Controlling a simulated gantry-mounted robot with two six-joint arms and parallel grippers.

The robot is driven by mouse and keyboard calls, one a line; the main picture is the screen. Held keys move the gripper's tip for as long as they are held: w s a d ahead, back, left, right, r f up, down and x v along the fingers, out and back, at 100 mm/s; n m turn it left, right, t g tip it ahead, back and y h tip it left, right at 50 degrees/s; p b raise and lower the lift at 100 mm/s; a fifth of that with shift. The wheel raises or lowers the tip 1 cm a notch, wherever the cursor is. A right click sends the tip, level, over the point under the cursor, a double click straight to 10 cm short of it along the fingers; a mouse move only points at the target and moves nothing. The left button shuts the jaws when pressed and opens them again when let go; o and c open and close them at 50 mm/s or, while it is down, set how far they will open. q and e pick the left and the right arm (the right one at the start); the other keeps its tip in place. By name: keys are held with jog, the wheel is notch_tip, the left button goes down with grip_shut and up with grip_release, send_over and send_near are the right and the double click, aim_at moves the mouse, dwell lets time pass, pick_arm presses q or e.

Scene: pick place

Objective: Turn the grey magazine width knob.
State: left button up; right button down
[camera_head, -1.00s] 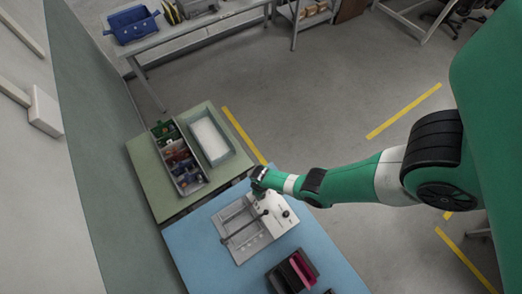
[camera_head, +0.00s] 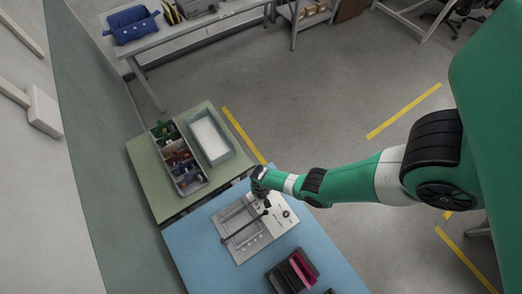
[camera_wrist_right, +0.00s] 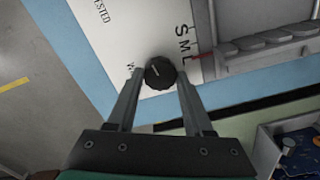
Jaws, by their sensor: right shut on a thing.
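The dark grey knob (camera_wrist_right: 160,73) with a white index line is on the white panel (camera_wrist_right: 110,45) of the device, beside printed letters. My right gripper (camera_wrist_right: 158,82) is shut on the knob, with one finger on each side of it. In the head view, the right gripper (camera_head: 261,188) is at the far edge of the device (camera_head: 245,228), and the knob is hidden there. The letters S, M and L and a red pointer (camera_wrist_right: 201,57) show right of the knob in the wrist view. My left gripper is not in view.
The device stands on a blue table (camera_head: 190,242). A black and pink holder (camera_head: 292,272) stands nearer. A green table (camera_head: 150,185) bears a bin of parts (camera_head: 186,185) and a pale tray (camera_head: 225,155).

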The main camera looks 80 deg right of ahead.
jog(key=shift+m, duration=1)
jog(key=shift+c, duration=1.4)
grip_release()
notch_tip(320, 180, up, 12)
jog(key=p, duration=1.1)
jog(key=shift+f+p, duration=0.2)
jog(key=shift+p, duration=0.15)
